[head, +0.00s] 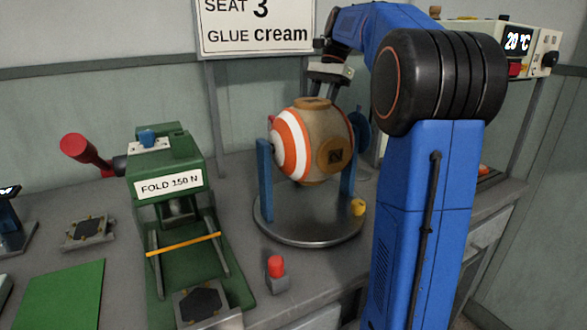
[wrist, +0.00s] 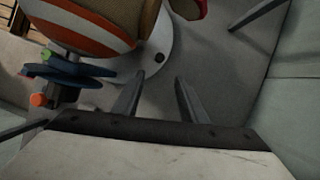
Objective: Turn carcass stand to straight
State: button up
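The carcass stand is a round grey turntable plate (head: 300,232) with two blue uprights (head: 265,180) on the bench. A yellow knob (head: 358,207) sits at its right front edge. The ball carcass (head: 312,140), tan with orange and white stripes, is held between the uprights; its striped side faces left. A blue wheel (head: 362,126) shows at its right. The carcass (wrist: 85,25) fills the upper left of the wrist view. My gripper (wrist: 160,78) is open and empty, its two fingers apart beside the carcass. In the head view my gripper (head: 329,72) is above and behind the carcass, partly hidden.
A green press (head: 168,180) labelled "FOLD 150 N" with a red-ended lever (head: 75,147) stands left of the stand. A red-topped button (head: 276,268) is in front. A sign (head: 257,25) hangs behind. A heater-like box (head: 525,45) reading 20 °C is at right.

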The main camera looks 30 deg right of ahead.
jog(key=x, duration=1.5)
jog(key=shift+a+f, duration=0.2)
jog(key=shift+f, duration=0.1)
grip_shut()
